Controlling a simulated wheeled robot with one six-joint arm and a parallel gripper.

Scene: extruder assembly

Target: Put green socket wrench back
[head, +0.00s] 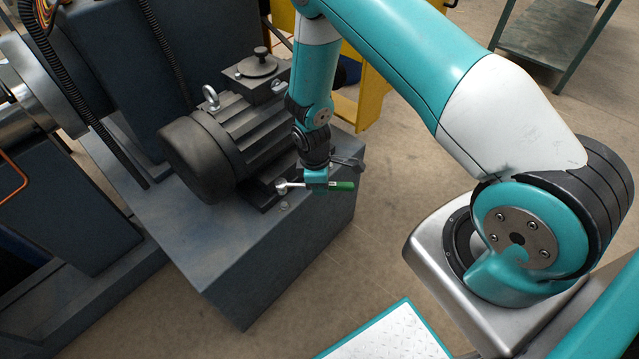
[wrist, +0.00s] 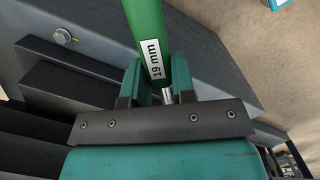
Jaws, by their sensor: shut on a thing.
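The green socket wrench (head: 341,186) is held in my gripper (head: 315,184) in the head view, above the motor base's corner. Its green handle points right and its silver socket head points left. In the wrist view the green handle (wrist: 147,22) with a white "19 mm" label runs up from between the jaws of my gripper (wrist: 160,85). The jaws are shut on the wrench near the handle's end, where a bit of silver shaft shows. The socket head is hidden in the wrist view.
A dark motor (head: 222,146) stands on a blue-grey base block (head: 262,270), close to the left of my gripper. A bolt (wrist: 62,37) shows on the block. A yellow frame (head: 372,95) stands behind, and a green table (head: 545,36) at the back right. Open floor lies right of the block.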

